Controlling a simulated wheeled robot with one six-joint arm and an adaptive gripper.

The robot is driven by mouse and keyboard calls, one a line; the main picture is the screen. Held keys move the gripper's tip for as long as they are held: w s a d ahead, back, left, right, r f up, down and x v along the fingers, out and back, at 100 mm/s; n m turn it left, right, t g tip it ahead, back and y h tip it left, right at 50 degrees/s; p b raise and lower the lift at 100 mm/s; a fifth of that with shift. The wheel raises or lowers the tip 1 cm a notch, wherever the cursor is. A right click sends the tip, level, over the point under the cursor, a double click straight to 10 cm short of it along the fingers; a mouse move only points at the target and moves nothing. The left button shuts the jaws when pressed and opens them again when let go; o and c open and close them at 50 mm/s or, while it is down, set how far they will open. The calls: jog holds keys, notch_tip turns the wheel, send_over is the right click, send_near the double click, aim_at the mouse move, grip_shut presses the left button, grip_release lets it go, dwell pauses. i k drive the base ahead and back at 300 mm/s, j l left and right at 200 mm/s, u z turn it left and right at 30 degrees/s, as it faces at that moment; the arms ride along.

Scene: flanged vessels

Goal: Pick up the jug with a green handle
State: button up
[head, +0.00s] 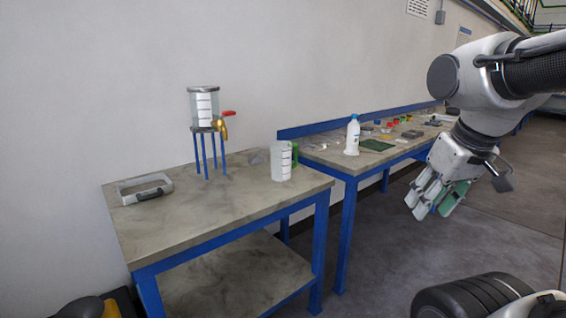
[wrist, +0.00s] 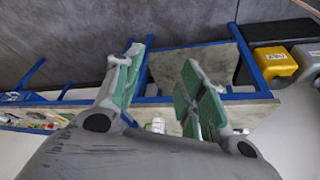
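The jug with a green handle (head: 282,161) stands upright near the right end of the nearer table (head: 216,221) in the head view. It is translucent with white marks, and its green handle faces right. In the wrist view a small whitish piece, perhaps the jug (wrist: 157,125), shows between the fingers, mostly hidden. My gripper (head: 432,204) is at the right in the head view, well apart from the jug and past the table's edge. In the wrist view my gripper (wrist: 164,88) has its green-padded fingers spread, with nothing between them.
A clear dispenser (head: 203,104) with a red-levered tap stands on a blue-legged stand. A grey tray or frame with a dark handle (head: 146,190) lies at the table's left. A second table holds a white bottle (head: 352,135) and small items.

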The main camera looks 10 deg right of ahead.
aim_at(281, 150)
jog(key=i+l+u, duration=0.1)
jog(key=i+l, duration=0.15)
jog(key=i, duration=0.35)
jog(key=i+l+u, duration=0.15)
jog(key=i+l, duration=0.15)
jog(key=i, duration=0.25)
jog(key=i+l+u, duration=0.1)
jog(key=i+l, duration=0.25)
jog(key=i, duration=0.2)
